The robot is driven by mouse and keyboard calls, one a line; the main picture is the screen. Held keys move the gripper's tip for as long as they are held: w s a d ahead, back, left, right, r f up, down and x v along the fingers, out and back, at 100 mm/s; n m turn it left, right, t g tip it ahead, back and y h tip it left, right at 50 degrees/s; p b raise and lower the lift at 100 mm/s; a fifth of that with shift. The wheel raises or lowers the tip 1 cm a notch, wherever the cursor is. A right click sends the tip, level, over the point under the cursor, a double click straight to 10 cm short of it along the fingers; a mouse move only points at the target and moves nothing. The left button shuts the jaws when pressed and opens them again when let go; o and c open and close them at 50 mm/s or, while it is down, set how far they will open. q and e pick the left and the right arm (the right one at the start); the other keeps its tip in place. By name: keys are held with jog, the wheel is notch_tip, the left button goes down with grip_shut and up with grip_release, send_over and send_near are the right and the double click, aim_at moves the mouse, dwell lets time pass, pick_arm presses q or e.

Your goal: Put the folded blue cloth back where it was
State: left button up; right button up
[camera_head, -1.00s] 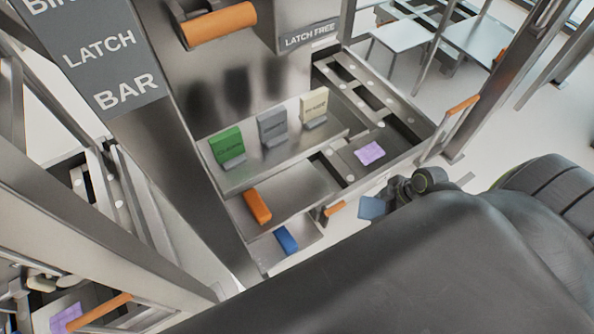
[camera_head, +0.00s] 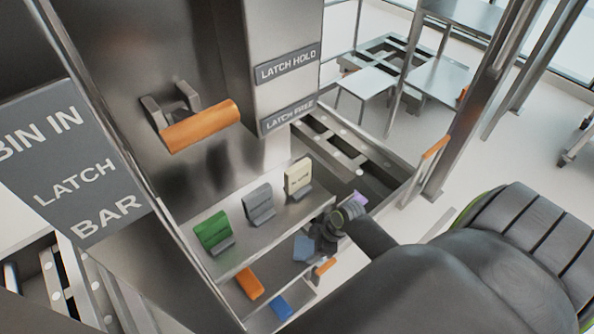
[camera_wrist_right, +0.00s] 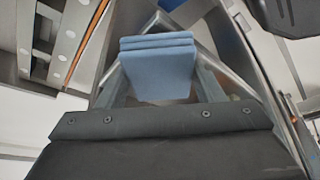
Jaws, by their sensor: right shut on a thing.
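The folded blue cloth (camera_head: 303,248) is light blue and hangs from my right gripper (camera_head: 322,234), just in front of the right part of the card shelf. In the right wrist view the folded cloth (camera_wrist_right: 158,68) shows its stacked layers between the fingers. My right gripper is shut on it; the fingertips are small and partly hidden in the head view. Whether the cloth touches any surface below I cannot tell. My left gripper is not in view.
A metal shelf (camera_head: 240,258) bears a green card (camera_head: 212,232), a grey card (camera_head: 259,204) and a cream card (camera_head: 298,178). Below lie an orange block (camera_head: 249,283) and a blue block (camera_head: 281,307). A purple cloth (camera_head: 360,198) is partly hidden behind my right wrist. An orange handle (camera_head: 200,126) juts out above.

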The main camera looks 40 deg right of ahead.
aim_at(298, 246)
jog(key=shift+w+a, duration=0.35)
jog(key=shift+a, duration=0.1)
jog(key=shift+w+a, duration=1)
jog(key=shift+a, duration=0.15)
jog(key=shift+x, duration=0.8)
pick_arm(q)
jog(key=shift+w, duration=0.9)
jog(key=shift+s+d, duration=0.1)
pick_arm(e)
jog(key=shift+f, duration=0.15)
jog(key=o, duration=0.9)
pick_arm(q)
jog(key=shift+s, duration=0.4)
